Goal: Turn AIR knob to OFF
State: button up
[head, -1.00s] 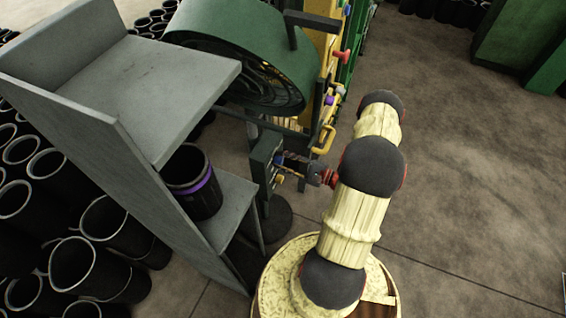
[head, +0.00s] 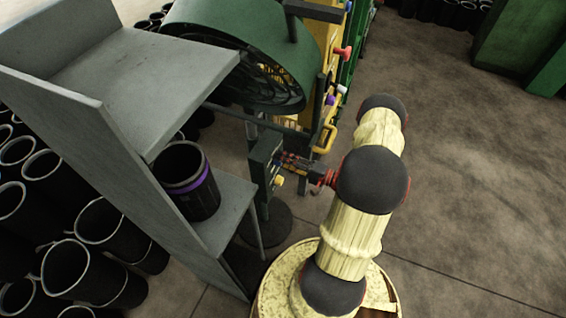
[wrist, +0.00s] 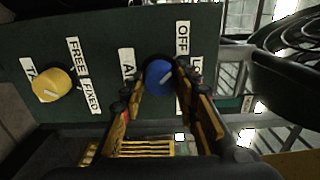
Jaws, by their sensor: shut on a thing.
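The blue knob (wrist: 158,77) sits on a dark green panel (wrist: 105,20) in the wrist view. A label starting with "A" (wrist: 127,65) is beside it, its rest hidden by a finger. The OFF label (wrist: 182,40) is up and right of the knob; another label starting with "L" (wrist: 196,72) is partly covered. My gripper (wrist: 162,88) is shut on the blue knob, one finger on each side. In the head view my gripper (head: 287,160) reaches the panel (head: 262,160) from the right.
A yellow knob (wrist: 52,85) is left on the panel, beside FREE and FIXED labels. In the head view, a green drum-shaped fan (head: 255,45) is above the panel. A grey shelf (head: 232,205) holding a black sleeve (head: 187,172) is left. Open floor lies right.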

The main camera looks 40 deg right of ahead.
dwell(0.3)
jog(key=o, duration=1.2)
jog(key=shift+c, duration=0.2)
jog(key=shift+s, duration=0.1)
jog(key=v, duration=1.1)
jog(key=shift+s, duration=0.4)
jog(key=shift+d, duration=0.15)
